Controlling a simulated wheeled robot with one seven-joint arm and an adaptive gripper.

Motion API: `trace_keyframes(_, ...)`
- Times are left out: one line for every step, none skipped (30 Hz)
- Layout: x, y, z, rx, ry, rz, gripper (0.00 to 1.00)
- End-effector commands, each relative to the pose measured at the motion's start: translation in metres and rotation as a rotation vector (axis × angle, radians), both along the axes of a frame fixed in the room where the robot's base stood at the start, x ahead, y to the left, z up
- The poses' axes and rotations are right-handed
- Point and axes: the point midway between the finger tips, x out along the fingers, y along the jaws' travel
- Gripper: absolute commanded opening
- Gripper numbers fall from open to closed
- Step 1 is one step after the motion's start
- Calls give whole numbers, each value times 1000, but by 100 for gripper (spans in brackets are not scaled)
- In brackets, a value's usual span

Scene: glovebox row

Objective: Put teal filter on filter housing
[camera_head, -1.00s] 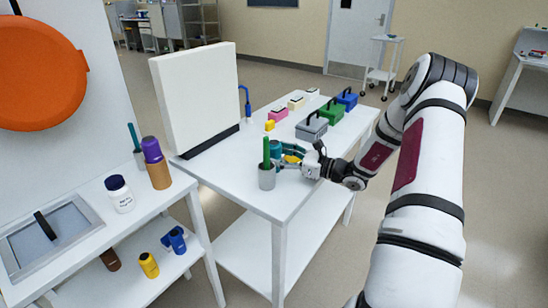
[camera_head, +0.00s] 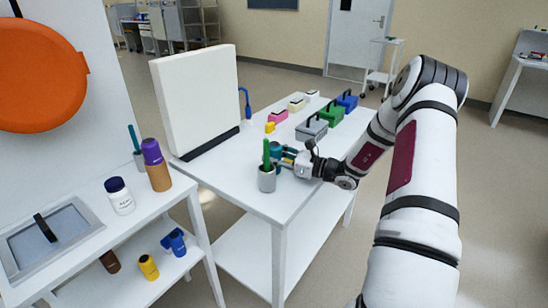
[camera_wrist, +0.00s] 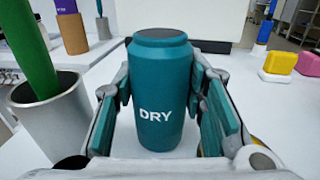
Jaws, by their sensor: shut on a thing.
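The teal filter (camera_wrist: 160,75) is an upright canister marked "DRY" with a dark teal lid. My gripper (camera_wrist: 160,98) is shut on it, with one teal-padded finger against each side. In the head view the filter (camera_head: 275,149) is partly hidden behind a green stick in a grey cup, and my gripper (camera_head: 284,154) is over the front part of the middle white table. On the left table an orange-brown cylinder (camera_head: 159,178) stands with a purple piece (camera_head: 152,151) on top. I cannot tell for sure which thing is the filter housing.
The grey cup (camera_head: 267,181) with a green stick stands close beside my gripper, at the table's front edge. A tall white panel (camera_head: 196,98) stands behind. Grey (camera_head: 311,128), green (camera_head: 330,115) and blue (camera_head: 347,101) boxes line the table's right side. A white jar (camera_head: 120,199) stands on the left table.

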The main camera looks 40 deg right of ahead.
Motion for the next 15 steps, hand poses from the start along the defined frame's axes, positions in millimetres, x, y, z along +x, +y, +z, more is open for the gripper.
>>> trace_keyframes(0, 0, 3, 0, -1, 0, 1)
trace_keyframes(0, 0, 5, 0, -1, 0, 1)
trace_keyframes(0, 0, 7, -1, -2, 0, 1)
trace_keyframes(0, 0, 10, -1, -2, 0, 1)
trace_keyframes(0, 0, 13, -2, -2, 0, 1)
trace_keyframes(0, 0, 17, -2, -2, 0, 1)
trace_keyframes(0, -1, 21, -3, -3, 0, 1)
trace_keyframes(0, -1, 26, -4, -3, -1, 1)
trace_keyframes(0, -1, 32, -4, -3, -1, 1)
trace_keyframes(0, -1, 37, -3, -3, -1, 1)
trace_keyframes(-6, -4, 37, -1, 0, -4, 1)
trace_keyframes(-15, -7, 36, -1, 2, -4, 1)
trace_keyframes(-21, -10, 37, 0, 1, -5, 1)
trace_keyframes(-27, -12, 37, 1, 0, -5, 1)
trace_keyframes(-36, -15, 38, 0, 1, -4, 1)
